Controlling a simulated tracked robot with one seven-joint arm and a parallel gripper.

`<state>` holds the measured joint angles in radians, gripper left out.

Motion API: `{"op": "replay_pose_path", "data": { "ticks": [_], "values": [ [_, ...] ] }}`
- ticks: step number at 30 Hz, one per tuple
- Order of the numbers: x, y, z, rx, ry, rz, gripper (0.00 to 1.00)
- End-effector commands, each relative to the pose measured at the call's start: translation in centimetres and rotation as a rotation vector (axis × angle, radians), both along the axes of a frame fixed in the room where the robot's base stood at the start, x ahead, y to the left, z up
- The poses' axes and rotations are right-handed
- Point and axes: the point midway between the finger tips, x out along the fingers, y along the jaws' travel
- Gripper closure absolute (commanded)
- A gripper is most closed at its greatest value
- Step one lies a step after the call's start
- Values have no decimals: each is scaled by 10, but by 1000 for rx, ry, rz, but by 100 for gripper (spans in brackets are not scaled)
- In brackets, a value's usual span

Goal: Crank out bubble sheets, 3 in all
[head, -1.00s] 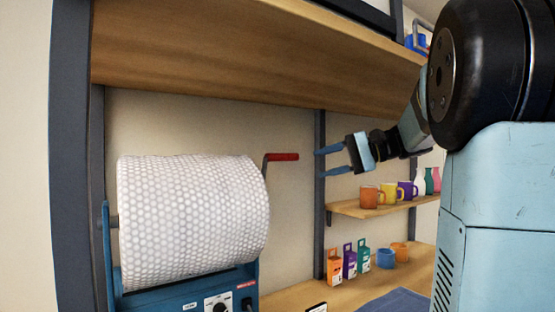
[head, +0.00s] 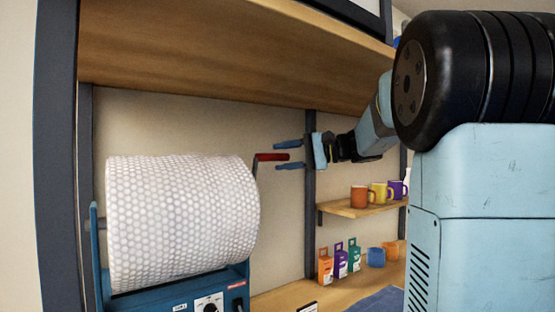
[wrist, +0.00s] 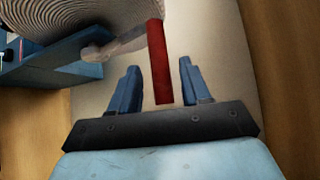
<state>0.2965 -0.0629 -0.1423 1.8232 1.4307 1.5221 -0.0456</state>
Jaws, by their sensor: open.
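The bubble sheet roll (head: 182,222) sits in its blue dispenser (head: 215,287) at the left in the head view. A crank with a red handle (head: 271,157) sticks out from its right side, pointing right. My gripper (head: 276,154) is open at the handle's end in the head view. In the wrist view the red handle (wrist: 158,62) reaches in between the two blue fingers of my gripper (wrist: 158,84), with a gap on each side. The roll (wrist: 60,18) shows at the top left of the wrist view. No cut sheet is in view.
A small shelf (head: 345,209) with mugs (head: 362,196) is on the right behind my arm. Small colored boxes (head: 340,262) and low cups (head: 376,257) stand on the bench below. A wooden shelf (head: 230,60) hangs above.

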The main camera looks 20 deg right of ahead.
Motion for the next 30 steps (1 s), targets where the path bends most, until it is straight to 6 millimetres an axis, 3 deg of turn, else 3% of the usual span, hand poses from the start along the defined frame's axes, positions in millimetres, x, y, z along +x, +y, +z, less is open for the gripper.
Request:
{"op": "replay_pose_path", "data": {
  "ticks": [7, 18, 30],
  "values": [
    [11, 22, -4, -1, 0, 0, 53],
    [13, 25, -4, -1, 0, -1, 53],
    [13, 25, -5, -1, 1, -1, 90]
  ]
}}
